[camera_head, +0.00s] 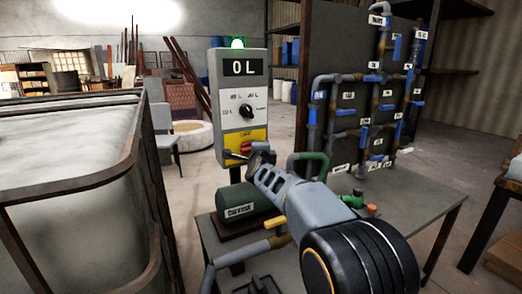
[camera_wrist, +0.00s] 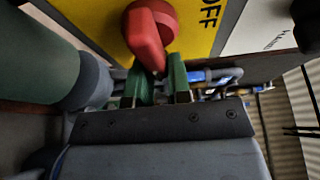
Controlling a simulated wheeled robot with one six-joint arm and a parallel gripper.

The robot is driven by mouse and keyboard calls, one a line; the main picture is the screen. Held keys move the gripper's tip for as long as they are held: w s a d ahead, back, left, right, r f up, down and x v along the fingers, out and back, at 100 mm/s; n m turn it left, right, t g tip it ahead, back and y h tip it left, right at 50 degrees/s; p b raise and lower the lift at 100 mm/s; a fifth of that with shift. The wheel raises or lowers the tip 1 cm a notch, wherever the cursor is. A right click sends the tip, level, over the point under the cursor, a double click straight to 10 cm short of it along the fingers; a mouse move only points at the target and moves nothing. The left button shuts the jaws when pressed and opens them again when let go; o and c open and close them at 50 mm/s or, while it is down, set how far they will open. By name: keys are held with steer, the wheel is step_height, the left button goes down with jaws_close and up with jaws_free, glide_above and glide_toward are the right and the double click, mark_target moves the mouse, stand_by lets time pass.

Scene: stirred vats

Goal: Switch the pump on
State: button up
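A grey control box (camera_head: 240,95) stands on a post, its display reading "0 L" and a green lamp (camera_head: 237,43) lit on top. A black selector knob (camera_head: 246,112) sits on its face. Below, a yellow panel (camera_head: 233,136) carries a red rotary switch (camera_head: 246,146), largely hidden by my gripper (camera_head: 260,155). In the wrist view the red switch (camera_wrist: 150,30) has its handle pointing down toward my green fingertips (camera_wrist: 162,85); "OFF" is printed beside it. The fingers are apart with a narrow gap, close to the handle's end. Contact is unclear. A green motor-like cylinder (camera_head: 245,201) lies below the box.
A large tank (camera_head: 70,190) with a metal frame fills the left. A dark pipe board (camera_head: 345,60) with blue-handled valves stands behind right. A grey table (camera_head: 425,190) with pipes and small valves lies under my arm. A chair (camera_head: 163,130) stands behind the tank.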

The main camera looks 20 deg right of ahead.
steer(key=o, duration=0.4)
steer(key=shift+a, duration=0.55)
steer(key=shift+d, duration=0.3)
steer(key=s+a, duration=0.1)
steer(key=s, duration=0.8)
steer(key=s+a, duration=0.1)
steer(key=s, duration=0.3)
steer(key=shift+s+a, duration=0.2)
steer(key=shift+a, duration=0.15)
